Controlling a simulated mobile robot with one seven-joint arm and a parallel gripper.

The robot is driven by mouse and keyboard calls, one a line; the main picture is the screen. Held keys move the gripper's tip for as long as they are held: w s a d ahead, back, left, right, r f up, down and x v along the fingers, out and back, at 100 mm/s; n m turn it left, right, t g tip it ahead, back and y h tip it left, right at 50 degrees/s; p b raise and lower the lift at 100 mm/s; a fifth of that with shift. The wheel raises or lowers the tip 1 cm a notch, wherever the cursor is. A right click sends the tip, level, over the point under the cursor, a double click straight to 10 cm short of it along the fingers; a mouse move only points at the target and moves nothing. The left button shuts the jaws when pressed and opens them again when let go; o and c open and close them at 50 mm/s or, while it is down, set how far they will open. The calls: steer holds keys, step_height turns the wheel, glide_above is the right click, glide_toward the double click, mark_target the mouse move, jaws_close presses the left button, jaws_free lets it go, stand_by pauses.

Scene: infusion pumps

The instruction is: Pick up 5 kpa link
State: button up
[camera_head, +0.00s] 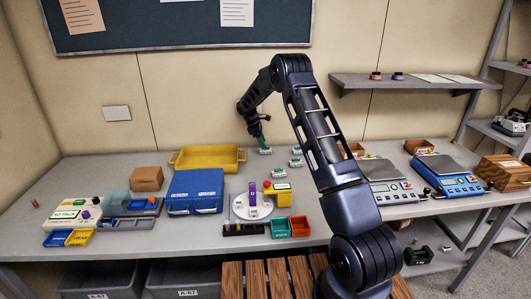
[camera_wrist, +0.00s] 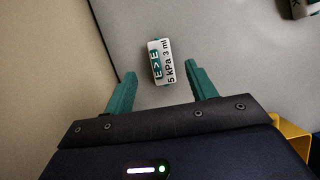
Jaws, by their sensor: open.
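The 5 kPa link (camera_wrist: 159,62) is a small white block with green ends, printed "5 kPa 3 ml". It lies on the table in the wrist view, just ahead of and between my green fingertips, with clear space on both sides. In the head view the link (camera_head: 265,151) is at the back of the table, right of the yellow tray. My gripper (camera_wrist: 163,82) is open and empty above it. The gripper also shows in the head view (camera_head: 264,143), close over the link.
Several similar small blocks (camera_head: 296,162) lie nearby to the right and front. A yellow tray (camera_head: 208,158) stands to the left; a yellow edge (camera_wrist: 292,138) shows at the wrist view's lower right. The wall (camera_head: 190,110) is close behind. A blue case (camera_head: 194,190) sits farther forward.

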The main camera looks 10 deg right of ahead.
mark_target(267, 149)
steer(key=shift+x, duration=2.4)
steer(key=shift+s, duration=0.1)
steer(key=c, duration=1.1)
steer(key=shift+r, duration=0.15)
